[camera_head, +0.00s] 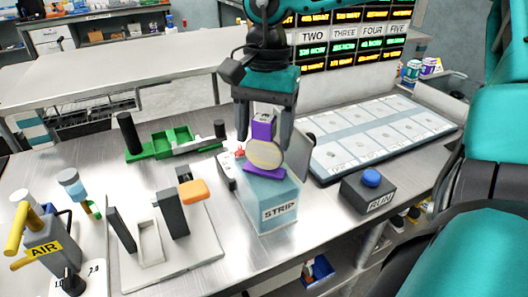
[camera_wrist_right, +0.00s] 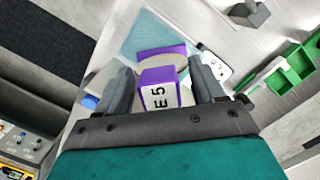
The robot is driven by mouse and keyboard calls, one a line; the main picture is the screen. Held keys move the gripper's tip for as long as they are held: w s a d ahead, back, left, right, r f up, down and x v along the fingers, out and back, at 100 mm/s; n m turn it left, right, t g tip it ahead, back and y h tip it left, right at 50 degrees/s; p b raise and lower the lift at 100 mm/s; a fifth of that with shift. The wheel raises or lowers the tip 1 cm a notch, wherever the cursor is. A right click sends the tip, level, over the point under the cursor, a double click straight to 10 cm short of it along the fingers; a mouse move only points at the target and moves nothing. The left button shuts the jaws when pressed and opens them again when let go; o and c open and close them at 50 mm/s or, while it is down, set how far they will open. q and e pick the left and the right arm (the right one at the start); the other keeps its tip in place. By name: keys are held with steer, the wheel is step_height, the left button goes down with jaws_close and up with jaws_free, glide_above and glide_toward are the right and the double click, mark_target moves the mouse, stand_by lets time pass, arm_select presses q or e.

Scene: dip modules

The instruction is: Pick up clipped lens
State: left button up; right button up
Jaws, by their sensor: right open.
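The clipped lens (camera_head: 265,154) is a pale round disc with a purple clip (camera_head: 263,128) above it. It stands at the light-blue STRIP block (camera_head: 265,203), with a purple piece at its lower edge. My right gripper (camera_head: 264,138) reaches down from above with its fingers apart on either side of the purple clip. In the right wrist view, the clip (camera_wrist_right: 158,88) shows a white face marked "E 5" and sits between the open fingers (camera_wrist_right: 165,85). I cannot tell whether either finger touches it. The lens is partly hidden behind the clip there. My left gripper is not in view.
A black RUN box (camera_head: 368,192) with a blue button stands right of the block. A labelled tray (camera_head: 380,135) lies behind it. A green fixture (camera_head: 175,142) is at the back left. A white plate (camera_head: 170,255) with upright holders and an AIR stand (camera_head: 50,245) are front left.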

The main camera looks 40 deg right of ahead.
steer(key=shift+f, duration=0.1)
steer(key=shift+c, duration=0.2)
steer(key=c, duration=1.1)
